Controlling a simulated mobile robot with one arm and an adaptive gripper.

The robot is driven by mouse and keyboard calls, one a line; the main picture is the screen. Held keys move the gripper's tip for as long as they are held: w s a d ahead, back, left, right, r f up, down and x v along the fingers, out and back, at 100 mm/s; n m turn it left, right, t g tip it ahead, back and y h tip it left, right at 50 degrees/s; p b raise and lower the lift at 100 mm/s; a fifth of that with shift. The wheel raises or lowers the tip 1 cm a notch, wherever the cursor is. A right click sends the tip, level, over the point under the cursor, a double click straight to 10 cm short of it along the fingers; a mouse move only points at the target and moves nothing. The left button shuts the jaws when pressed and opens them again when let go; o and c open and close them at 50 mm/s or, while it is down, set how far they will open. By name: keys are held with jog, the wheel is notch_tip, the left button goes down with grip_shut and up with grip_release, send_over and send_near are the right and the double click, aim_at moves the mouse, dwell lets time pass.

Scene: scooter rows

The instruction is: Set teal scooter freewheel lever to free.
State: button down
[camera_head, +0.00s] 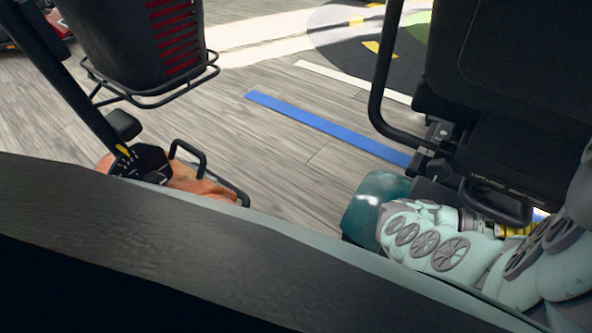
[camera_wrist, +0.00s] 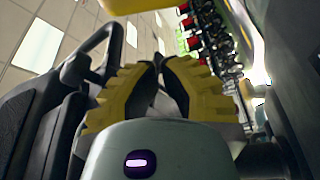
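The teal scooter's glossy shell (camera_head: 372,200) shows at the lower middle of the head view, below its black seat (camera_head: 500,85). My pale arm crosses in front of the shell and under the seat. A small yellow part (camera_head: 515,229), likely my gripper, shows behind the arm; its fingers are mostly hidden there. In the wrist view, my gripper (camera_wrist: 159,65) has two ridged yellow fingers whose dark tips come together, with nothing visible held between them. I cannot make out the freewheel lever in either view.
An orange scooter (camera_head: 178,182) with a black basket (camera_head: 140,45) stands at left. Grey wood floor with a blue stripe (camera_head: 320,128) lies clear between the scooters. In the wrist view, black frame parts (camera_wrist: 65,110) are close at left, and a blurred yellow bar (camera_wrist: 150,6) crosses the top.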

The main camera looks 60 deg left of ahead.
jog(key=shift+s+d+f+b, duration=0.35)
jog(key=shift+s+b, duration=0.1)
jog(key=shift+s, duration=0.1)
jog(key=shift+s+d+f+b, duration=0.3)
jog(key=shift+s+f+b, duration=0.1)
jog(key=shift+s, duration=0.15)
jog(key=shift+s+d, duration=0.25)
jog(key=shift+s, duration=0.1)
